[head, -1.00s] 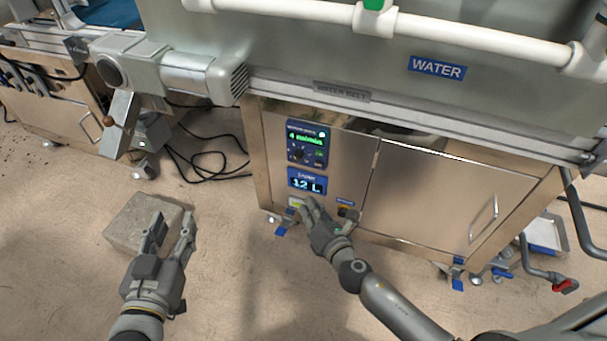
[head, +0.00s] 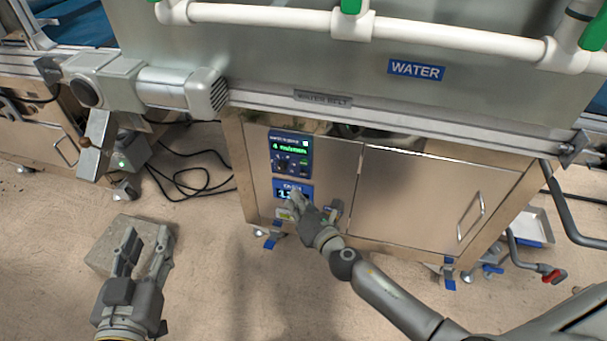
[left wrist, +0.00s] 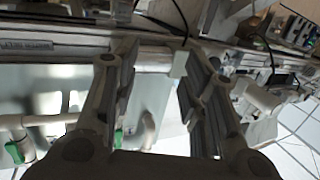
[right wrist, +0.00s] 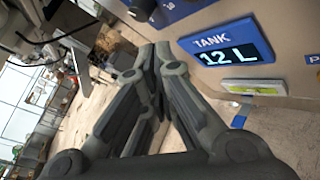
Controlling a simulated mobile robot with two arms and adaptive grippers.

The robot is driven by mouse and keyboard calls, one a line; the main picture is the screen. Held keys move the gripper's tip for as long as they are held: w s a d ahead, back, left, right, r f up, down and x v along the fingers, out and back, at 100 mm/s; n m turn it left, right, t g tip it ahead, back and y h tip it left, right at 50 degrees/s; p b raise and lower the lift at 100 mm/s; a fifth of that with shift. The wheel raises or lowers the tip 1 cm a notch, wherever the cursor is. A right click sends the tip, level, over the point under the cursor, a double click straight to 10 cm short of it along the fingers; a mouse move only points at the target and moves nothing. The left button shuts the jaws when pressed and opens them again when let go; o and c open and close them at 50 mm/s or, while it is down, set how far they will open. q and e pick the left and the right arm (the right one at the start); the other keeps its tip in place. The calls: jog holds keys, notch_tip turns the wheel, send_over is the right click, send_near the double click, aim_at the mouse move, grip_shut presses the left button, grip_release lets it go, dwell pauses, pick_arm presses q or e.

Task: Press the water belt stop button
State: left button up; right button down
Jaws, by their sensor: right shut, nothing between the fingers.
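The water belt's blue control panel (head: 291,152) has a green-lit readout and dark knobs, on the steel cabinet below the WATER BELT label. I cannot make out which control is the stop button. Below it the TANK display (head: 287,190) is partly hidden by my right gripper (head: 294,203). The right gripper (right wrist: 158,58) is shut and empty, its tips left of the TANK display (right wrist: 226,50) in the right wrist view. A pale plate with a yellow-green part (right wrist: 252,87) sits below the display. My left gripper (head: 147,243) is open and empty, left of the cabinet.
A grey block (head: 103,252) lies on the floor behind my left gripper. Black cables (head: 190,182) lie left of the cabinet. A motor housing (head: 180,90) and the belt rail (head: 400,120) jut out above the panel. White pipes (head: 450,37) run higher up.

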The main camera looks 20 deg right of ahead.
aim_at(304, 174)
pick_arm(q)
jog(key=shift+w+d+r+t, duration=0.1)
jog(key=shift+r+t, duration=0.2)
jog(key=shift+r, duration=0.2)
jog(key=shift+w+d+r+t, duration=0.1)
jog(key=shift+r+t, duration=0.2)
jog(key=shift+r, duration=0.2)
pick_arm(e)
jog(key=shift+w+d, duration=0.65)
jog(key=shift+w, duration=0.3)
jog(key=shift+w+d, duration=0.6)
jog(key=shift+w, duration=0.3)
pick_arm(q)
jog(key=shift+f, duration=0.1)
jog(key=shift+r, duration=0.25)
pick_arm(e)
jog(key=shift+w+d, duration=0.25)
jog(key=shift+w, duration=0.1)
pick_arm(q)
jog(key=shift+r+h+b, duration=0.3)
jog(key=shift+r, duration=0.1)
pick_arm(e)
jog(key=shift+w+d, duration=0.2)
jog(key=shift+w, duration=0.1)
pick_arm(q)
jog(key=shift+s+f, duration=0.15)
jog(key=shift+f, duration=0.75)
pick_arm(e)
jog(key=shift+s+a, duration=0.45)
jog(key=shift+s, duration=0.2)
